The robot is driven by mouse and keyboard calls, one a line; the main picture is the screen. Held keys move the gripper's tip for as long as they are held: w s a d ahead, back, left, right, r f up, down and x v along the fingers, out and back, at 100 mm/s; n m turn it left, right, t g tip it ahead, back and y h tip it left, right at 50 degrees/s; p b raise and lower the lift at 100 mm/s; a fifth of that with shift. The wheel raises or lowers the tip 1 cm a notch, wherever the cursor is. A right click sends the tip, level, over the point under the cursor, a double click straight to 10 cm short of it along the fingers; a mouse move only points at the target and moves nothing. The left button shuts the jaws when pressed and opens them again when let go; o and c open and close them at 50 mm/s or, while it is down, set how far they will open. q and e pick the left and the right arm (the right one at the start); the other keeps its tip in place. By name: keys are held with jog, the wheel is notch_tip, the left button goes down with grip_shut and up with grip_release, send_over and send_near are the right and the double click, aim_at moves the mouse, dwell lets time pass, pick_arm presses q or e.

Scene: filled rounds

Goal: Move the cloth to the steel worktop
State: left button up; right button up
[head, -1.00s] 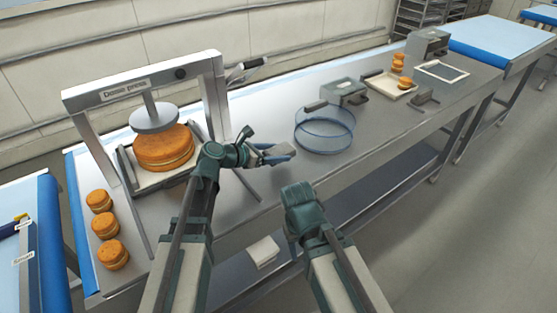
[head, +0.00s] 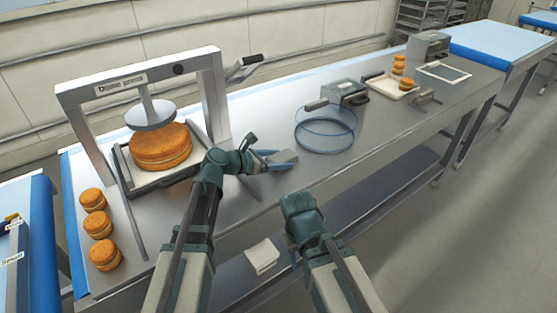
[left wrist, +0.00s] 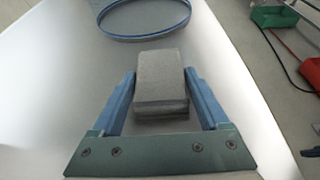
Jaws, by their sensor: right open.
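The cloth (head: 284,157) is a grey folded block between the fingers of my left gripper (head: 274,160). In the left wrist view, the cloth (left wrist: 161,82) is flanked by both blue fingers of the left gripper (left wrist: 160,88), which appear shut on its sides. It is over the front part of the steel worktop (head: 330,172); I cannot tell whether it touches the surface. My right gripper (head: 299,203) is empty and open, in front of the worktop's front edge; its fingertips are hard to make out.
A dome press (head: 140,86) with a large cake (head: 161,146) stands left, beside several small cakes (head: 98,225). A blue-rimmed round sieve (head: 325,130) lies just right of the cloth. A white item (head: 262,256) sits on the lower shelf.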

pick_arm(q)
jog(key=shift+o, duration=1.4)
jog(key=shift+r, duration=0.25)
jog(key=p+v, duration=0.4)
jog(key=v, duration=0.6)
jog(key=shift+s+a, duration=0.15)
jog(key=shift+a, duration=0.05)
jog(key=shift+p+v, duration=0.45)
jog(key=shift+v, duration=0.3)
jog(key=shift+f, duration=0.1)
